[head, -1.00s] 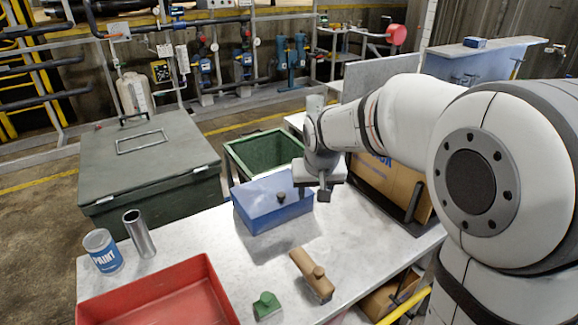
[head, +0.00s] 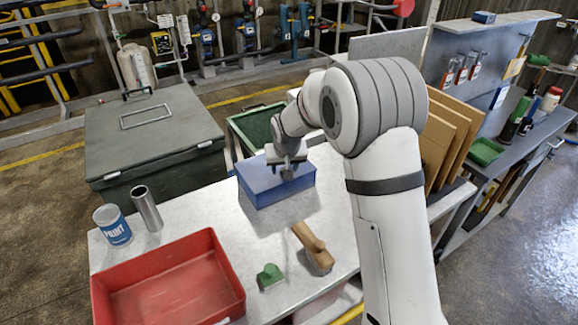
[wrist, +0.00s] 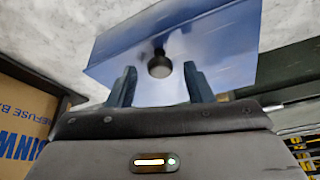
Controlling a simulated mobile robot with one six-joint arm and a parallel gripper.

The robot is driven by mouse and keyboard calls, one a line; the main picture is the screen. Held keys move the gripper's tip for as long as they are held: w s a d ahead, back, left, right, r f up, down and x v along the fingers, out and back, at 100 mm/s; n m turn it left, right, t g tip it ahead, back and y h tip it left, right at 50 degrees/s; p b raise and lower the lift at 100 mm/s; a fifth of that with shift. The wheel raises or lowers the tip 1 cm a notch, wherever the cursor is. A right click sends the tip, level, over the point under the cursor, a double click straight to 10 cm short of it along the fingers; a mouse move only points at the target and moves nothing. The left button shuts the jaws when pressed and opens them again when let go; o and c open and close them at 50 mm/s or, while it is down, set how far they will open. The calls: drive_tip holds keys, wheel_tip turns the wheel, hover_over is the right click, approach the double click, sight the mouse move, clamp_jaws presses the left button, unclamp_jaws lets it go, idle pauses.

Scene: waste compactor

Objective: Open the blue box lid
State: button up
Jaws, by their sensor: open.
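The blue box (head: 275,194) stands on the light worktable with its lid (wrist: 180,45) on. In the wrist view a round dark knob (wrist: 159,66) sits on the lid. My gripper (head: 288,172) is over the lid in the head view and hides the knob there. In the wrist view my gripper (wrist: 160,88) is open, with one finger to each side of the knob's near side. The knob appears just ahead of the fingertips, and I cannot tell whether they touch it.
On the worktable (head: 205,208) are a red tray (head: 165,285), a paint can (head: 113,226), a metal tube (head: 147,208), a wooden piece (head: 312,246) and a small green piece (head: 269,276). A green bin (head: 245,130) and a dark chest (head: 155,130) stand behind. Cardboard (head: 440,140) is at right.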

drive_tip(key=shift+w+f, duration=0.1)
drive_tip(key=shift+f, duration=0.05)
drive_tip(key=shift+c, duration=0.4)
clamp_jaws()
